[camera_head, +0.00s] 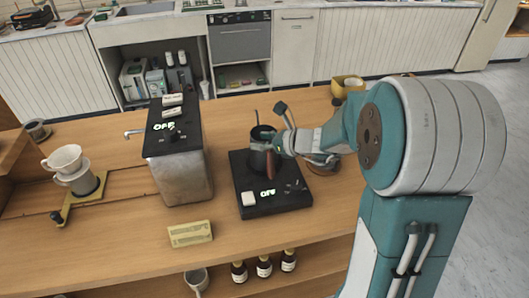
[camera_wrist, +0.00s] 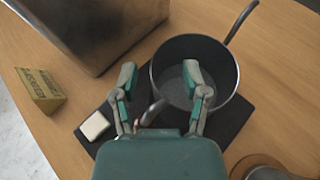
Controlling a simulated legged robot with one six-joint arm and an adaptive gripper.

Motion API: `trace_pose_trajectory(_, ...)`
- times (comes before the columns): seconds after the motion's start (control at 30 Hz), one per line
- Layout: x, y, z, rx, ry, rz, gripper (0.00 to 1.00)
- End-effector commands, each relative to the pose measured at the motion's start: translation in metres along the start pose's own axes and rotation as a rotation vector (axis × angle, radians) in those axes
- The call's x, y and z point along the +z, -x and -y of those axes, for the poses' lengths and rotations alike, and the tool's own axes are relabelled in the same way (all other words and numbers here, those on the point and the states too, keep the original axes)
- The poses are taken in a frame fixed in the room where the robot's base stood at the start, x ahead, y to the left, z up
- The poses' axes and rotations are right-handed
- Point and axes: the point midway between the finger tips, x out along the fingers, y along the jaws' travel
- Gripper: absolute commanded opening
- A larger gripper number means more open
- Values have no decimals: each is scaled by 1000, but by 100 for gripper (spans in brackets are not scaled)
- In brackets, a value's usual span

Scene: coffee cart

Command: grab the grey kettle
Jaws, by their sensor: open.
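The grey kettle (camera_head: 257,158) stands upright on a black hotplate (camera_head: 262,208). In the wrist view the kettle (camera_wrist: 222,98) shows from above, open-topped, with its thin spout pointing to the upper right. Its handle (camera_wrist: 153,112) points toward me and lies between my fingers. My gripper (camera_wrist: 160,80) is open, one finger on each side of the handle; the right fingertip overlaps the kettle's rim in the picture. In the head view my gripper (camera_head: 280,143) is at the kettle's right side and hides part of it. I cannot tell whether the fingers touch it.
A metal boiler (camera_head: 181,175) with a black top stands left of the hotplate. A small white block (camera_head: 248,198) is on the hotplate's left front. A yellow packet (camera_head: 190,233) lies on the counter in front. A white dripper (camera_head: 64,160) stands at the left. Bottles (camera_head: 264,266) stand below.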

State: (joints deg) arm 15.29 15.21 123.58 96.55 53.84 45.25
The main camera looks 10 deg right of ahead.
Motion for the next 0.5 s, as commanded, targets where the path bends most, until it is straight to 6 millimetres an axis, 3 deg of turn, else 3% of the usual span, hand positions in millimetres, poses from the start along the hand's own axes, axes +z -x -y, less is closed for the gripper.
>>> trace_pose_trajectory(0.13,1,-16,-1,2,3,1,58)
trace_pose_trajectory(0.37,1,-18,0,0,3,1,58)
trace_pose_trajectory(0.43,1,-18,0,0,3,1,36)
trace_pose_trajectory(0.5,1,-18,0,0,2,1,5)
